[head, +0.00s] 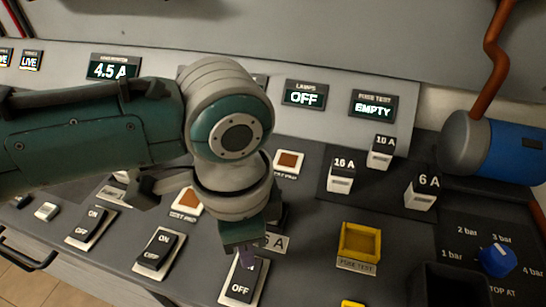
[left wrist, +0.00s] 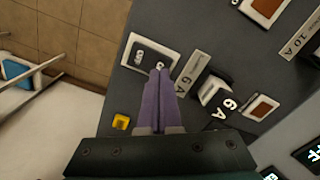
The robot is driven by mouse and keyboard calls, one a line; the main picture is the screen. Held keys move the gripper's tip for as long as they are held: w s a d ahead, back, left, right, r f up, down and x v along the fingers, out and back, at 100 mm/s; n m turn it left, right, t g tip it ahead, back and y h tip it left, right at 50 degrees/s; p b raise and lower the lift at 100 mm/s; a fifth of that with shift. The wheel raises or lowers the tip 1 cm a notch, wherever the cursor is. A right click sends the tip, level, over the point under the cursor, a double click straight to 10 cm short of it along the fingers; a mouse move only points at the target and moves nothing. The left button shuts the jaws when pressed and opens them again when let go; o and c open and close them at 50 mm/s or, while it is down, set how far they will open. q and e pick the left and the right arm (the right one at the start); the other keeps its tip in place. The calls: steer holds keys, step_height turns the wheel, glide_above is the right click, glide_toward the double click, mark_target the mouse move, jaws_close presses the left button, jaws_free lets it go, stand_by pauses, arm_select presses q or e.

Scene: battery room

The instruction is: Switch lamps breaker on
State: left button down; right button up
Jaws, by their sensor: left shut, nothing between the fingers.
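The lamps display (head: 304,95) on the back panel reads OFF. Three rocker breakers marked ON and OFF sit along the front of the console: a left one (head: 90,228), a middle one (head: 158,250) and a right one (head: 241,288). My left gripper (head: 247,256) is shut and empty, with its fingertips over the ON end of the right breaker. In the left wrist view the purple fingers (left wrist: 160,75) reach the near edge of this breaker (left wrist: 140,56) and hide part of it. I cannot tell whether they touch it. My right gripper is not in view.
A yellow fuse-test socket (head: 360,242) and fuses marked 16 A (head: 341,175), 10 A (head: 382,151) and 6 A (head: 421,191) stand to the right. A blue knob (head: 497,260) is at the far right. The fuse test display (head: 373,105) reads EMPTY.

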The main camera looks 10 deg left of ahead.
arm_select(q)
steer(key=shift+f+b, duration=0.75)
steer(key=shift+f, duration=0.3)
stand_by(0.7)
steer(key=shift+r, duration=0.1)
step_height(320, 180, up, 7)
steer(key=p, duration=0.8)
